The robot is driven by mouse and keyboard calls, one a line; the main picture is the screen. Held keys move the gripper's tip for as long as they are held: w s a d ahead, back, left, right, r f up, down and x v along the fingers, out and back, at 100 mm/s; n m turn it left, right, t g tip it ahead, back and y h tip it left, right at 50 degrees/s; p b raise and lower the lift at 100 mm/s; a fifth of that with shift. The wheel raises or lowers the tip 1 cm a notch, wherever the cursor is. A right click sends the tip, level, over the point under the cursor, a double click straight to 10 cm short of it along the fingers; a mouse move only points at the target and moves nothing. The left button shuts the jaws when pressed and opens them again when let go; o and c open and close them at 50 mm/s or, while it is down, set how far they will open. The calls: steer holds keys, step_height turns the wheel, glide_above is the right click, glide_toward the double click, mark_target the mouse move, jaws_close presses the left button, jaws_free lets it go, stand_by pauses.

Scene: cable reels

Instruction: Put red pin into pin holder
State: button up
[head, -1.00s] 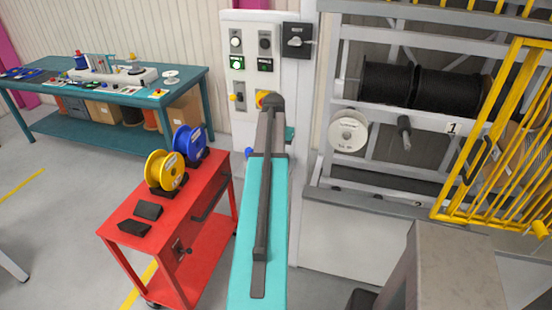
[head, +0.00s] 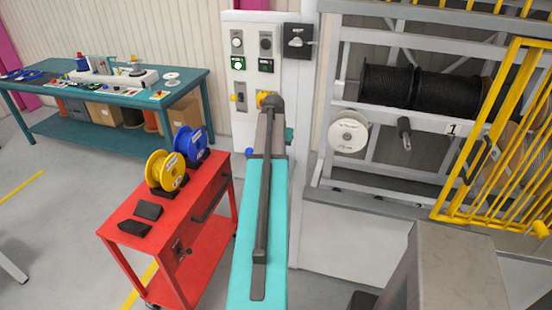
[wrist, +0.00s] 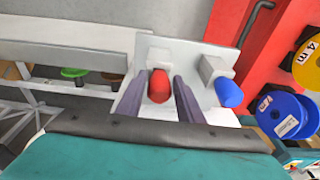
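The red pin (wrist: 159,87) shows in the wrist view, its rounded end towards the camera. It lies between the two dark fingers of my gripper (wrist: 159,84), which are apart with a narrow gap on each side of it. Behind the pin is a light grey holder block (wrist: 158,57) on a white panel; I cannot tell how deep the pin sits in it. A blue pin (wrist: 229,93) sticks out of a similar block (wrist: 213,68) to the right. In the head view my arm hides the gripper and red pin, and a blue knob (head: 249,153) shows beside the cabinet.
A red cart (head: 193,210) with a yellow reel (head: 165,172) and a blue reel (head: 190,143) stands left of my arm. A white control cabinet (head: 282,60) is ahead. A reel rack (head: 440,60) and yellow gate (head: 500,140) stand right. A teal workbench (head: 110,90) is far left.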

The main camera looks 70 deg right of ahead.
steer(key=shift+s+a+f+y, duration=0.1)
steer(key=shift+s+a+f, duration=0.1)
steer(key=shift+f, duration=0.3)
steer(key=shift+s+a+f+y, duration=0.1)
steer(key=shift+s+a+f, duration=0.1)
steer(key=shift+f, duration=0.35)
steer(key=shift+s+a+f+y, duration=0.1)
steer(key=shift+s+a+f, duration=0.1)
steer(key=shift+f, duration=0.3)
steer(key=shift+d+r, duration=0.1)
steer(key=shift+r, duration=0.05)
steer(key=shift+w+d+r+b, duration=0.15)
steer(key=shift+r+b, duration=0.15)
steer(key=shift+r, duration=0.25)
steer(key=shift+d+r+b, duration=0.1)
steer(key=shift+r+b, duration=0.2)
steer(key=shift+r, duration=0.2)
step_height(320, 180, up, 14)
steer(key=a+b, duration=0.2)
steer(key=b, duration=0.1)
steer(key=shift+w+r, duration=0.15)
steer(key=shift+w, duration=0.05)
steer(key=shift+w, duration=0.1)
